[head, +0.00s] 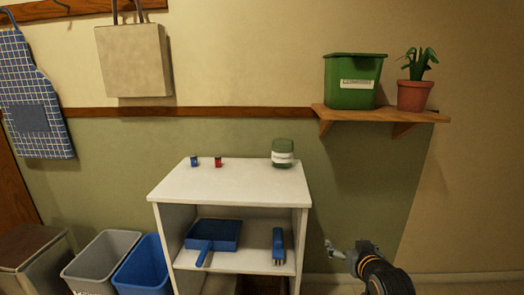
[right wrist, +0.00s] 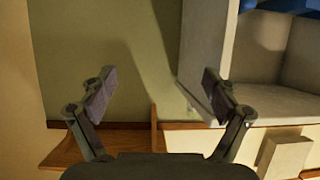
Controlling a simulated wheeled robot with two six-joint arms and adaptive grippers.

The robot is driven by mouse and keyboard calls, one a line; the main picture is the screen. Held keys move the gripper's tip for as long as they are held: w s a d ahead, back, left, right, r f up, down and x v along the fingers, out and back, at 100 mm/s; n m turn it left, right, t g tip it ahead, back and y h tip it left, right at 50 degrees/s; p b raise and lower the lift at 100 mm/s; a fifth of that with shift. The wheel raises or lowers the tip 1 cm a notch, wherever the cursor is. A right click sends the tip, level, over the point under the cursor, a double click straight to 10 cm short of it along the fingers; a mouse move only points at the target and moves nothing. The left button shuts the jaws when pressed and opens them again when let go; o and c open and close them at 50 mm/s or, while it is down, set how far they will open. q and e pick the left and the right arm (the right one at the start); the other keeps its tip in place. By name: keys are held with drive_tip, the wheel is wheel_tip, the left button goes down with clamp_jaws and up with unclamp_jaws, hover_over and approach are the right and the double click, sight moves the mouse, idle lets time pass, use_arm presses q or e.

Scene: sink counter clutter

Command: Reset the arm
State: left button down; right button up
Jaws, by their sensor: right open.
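My right gripper (head: 331,249) is at the lower right of the head view, to the right of the white shelf unit (head: 230,180) and in front of the green lower wall. In the right wrist view my right gripper (right wrist: 156,80) shows its two fingers spread wide apart, with nothing between them but wall behind. It appears apart from the shelf unit (right wrist: 197,60), whose side panel and inside show at the right of that view. My left gripper does not show.
A green-lidded jar (head: 282,154) and two small items stand on the unit. A blue dustpan (head: 214,235) and brush (head: 278,245) lie inside. Grey (head: 102,265) and blue (head: 145,268) bins stand left. A wall shelf (head: 425,116) holds a green tub (head: 353,80) and potted plant (head: 412,95).

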drive_tip(key=s+f+g+p, duration=1.1)
drive_tip(key=s+f, duration=2)
drive_tip(key=s, duration=0.3)
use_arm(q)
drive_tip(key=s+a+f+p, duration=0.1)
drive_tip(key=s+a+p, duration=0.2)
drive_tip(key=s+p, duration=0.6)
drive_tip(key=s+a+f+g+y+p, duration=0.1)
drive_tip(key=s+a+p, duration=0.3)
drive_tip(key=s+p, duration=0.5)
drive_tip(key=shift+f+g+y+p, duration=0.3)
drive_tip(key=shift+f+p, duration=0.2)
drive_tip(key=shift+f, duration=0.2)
use_arm(e)
drive_tip(key=s+d, duration=0.2)
drive_tip(key=s, duration=0.6)
drive_tip(key=s+d+g, duration=0.1)
drive_tip(key=s, duration=0.7)
drive_tip(key=shift+d+h, duration=0.35)
drive_tip(key=shift+h, duration=0.05)
drive_tip(key=shift+s+f, duration=0.1)
